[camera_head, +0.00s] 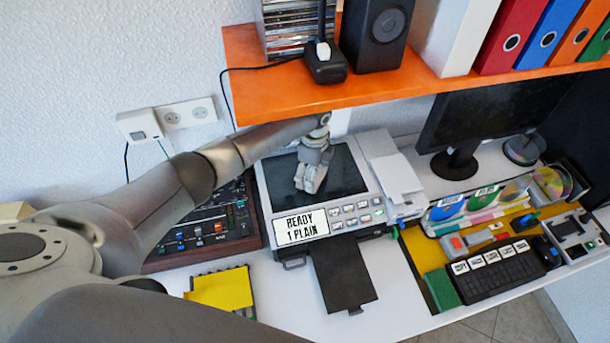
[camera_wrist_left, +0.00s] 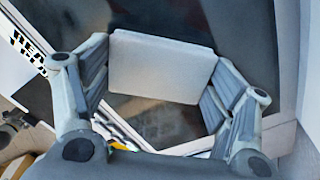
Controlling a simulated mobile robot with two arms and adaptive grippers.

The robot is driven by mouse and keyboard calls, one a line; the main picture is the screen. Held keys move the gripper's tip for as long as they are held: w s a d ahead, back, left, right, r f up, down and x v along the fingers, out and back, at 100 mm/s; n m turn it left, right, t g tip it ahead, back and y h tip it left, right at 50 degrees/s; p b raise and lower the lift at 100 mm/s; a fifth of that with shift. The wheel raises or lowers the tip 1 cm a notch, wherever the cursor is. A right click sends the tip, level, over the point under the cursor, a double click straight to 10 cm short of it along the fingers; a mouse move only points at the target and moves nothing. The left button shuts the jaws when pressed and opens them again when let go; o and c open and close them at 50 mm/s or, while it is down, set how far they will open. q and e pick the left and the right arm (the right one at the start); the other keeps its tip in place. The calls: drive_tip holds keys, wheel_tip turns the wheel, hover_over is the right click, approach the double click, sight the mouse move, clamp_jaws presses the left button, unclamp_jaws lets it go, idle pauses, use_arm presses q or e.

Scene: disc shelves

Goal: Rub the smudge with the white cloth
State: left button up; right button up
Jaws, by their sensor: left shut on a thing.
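The white cloth (camera_wrist_left: 160,68) shows in the left wrist view as a flat pale block between the fingers of my left gripper (camera_head: 309,184). The gripper is shut on it, over the dark glass (camera_head: 341,172) of the copier in the head view. I cannot tell whether the cloth touches the glass. A mottled greyish patch (camera_wrist_left: 166,122) shows on the dark surface just below the cloth in the left wrist view; I cannot tell if it is the smudge or a reflection. In the head view my gripper hides the cloth. My right gripper is not in view.
An orange shelf (camera_head: 290,95) with a speaker (camera_head: 377,35) and binders hangs above the copier, close over my forearm. A mixer (camera_head: 205,225) stands left of the copier. A black tray (camera_head: 343,275) sticks out in front. Stationery and a keyboard (camera_head: 497,273) lie to the right.

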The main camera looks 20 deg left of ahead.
sight(284, 186)
use_arm(q)
drive_tip(key=shift+f, duration=0.1)
drive_tip(key=shift+s+a+p, duration=0.45)
drive_tip(key=shift+a+p, duration=0.1)
drive_tip(key=shift+p, duration=0.4)
drive_tip(key=shift+s+a+r+p, duration=0.2)
drive_tip(key=shift+s+a+p, duration=0.5)
drive_tip(key=shift+a+p, duration=0.25)
drive_tip(key=shift+s+a+f, duration=0.1)
drive_tip(key=shift+s+a, duration=0.1)
drive_tip(key=shift+a, duration=0.1)
drive_tip(key=shift+s+a+p, duration=0.65)
drive_tip(key=shift+a+p, duration=0.15)
drive_tip(key=shift+p, duration=0.15)
drive_tip(key=shift+s+a+f+p, duration=0.1)
drive_tip(key=shift+s+a+p, duration=0.3)
drive_tip(key=shift+s+a, duration=0.15)
drive_tip(key=shift+a+f, duration=0.1)
drive_tip(key=shift+a, duration=0.1)
drive_tip(key=shift+s, duration=0.1)
